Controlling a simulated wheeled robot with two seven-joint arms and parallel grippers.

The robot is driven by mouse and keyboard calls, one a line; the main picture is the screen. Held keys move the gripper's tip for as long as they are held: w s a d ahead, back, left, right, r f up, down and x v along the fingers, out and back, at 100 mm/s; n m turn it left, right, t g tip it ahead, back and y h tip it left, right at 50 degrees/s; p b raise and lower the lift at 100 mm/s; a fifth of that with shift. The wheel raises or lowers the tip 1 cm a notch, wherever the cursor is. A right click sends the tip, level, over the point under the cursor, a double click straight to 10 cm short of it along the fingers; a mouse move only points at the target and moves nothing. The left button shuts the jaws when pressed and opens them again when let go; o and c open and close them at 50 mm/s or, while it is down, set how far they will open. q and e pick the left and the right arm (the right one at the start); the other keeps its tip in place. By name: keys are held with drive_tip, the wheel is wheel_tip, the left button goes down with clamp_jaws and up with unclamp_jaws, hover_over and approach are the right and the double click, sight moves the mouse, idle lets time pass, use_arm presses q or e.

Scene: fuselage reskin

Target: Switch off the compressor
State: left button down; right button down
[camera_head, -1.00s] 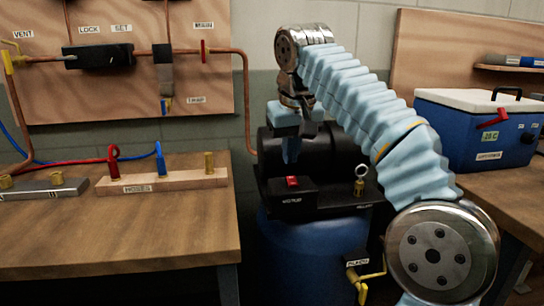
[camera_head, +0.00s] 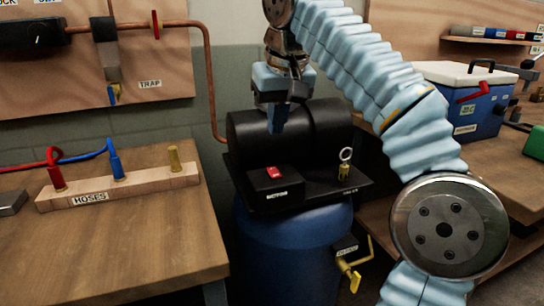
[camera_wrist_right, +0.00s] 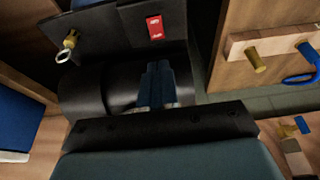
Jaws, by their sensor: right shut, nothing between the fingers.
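The compressor stands between two benches, with a black motor cylinder (camera_head: 325,130) on top of a blue tank (camera_head: 290,240). A black switch box (camera_head: 277,188) with a red rocker switch (camera_head: 274,172) sits at its front; the red switch also shows in the right wrist view (camera_wrist_right: 155,28). My right gripper (camera_head: 276,127) is shut and empty, its fingers pointing down above and behind the switch box, apart from the switch. The blue fingertips show in the right wrist view (camera_wrist_right: 157,68), short of the switch. My left gripper is not in view.
A ring-topped brass valve (camera_head: 344,168) stands right of the switch box. A yellow-handled drain valve (camera_head: 352,272) sticks out of the tank. The left bench holds a wooden hose rack (camera_head: 130,187). A blue cooler (camera_head: 465,110) stands on the right bench.

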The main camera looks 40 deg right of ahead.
sight(271, 168)
drive_tip(key=x, duration=0.9)
drive_tip(key=shift+s+a+f, duration=0.1)
drive_tip(key=shift+s+f, duration=0.05)
drive_tip(key=shift+s, duration=0.2)
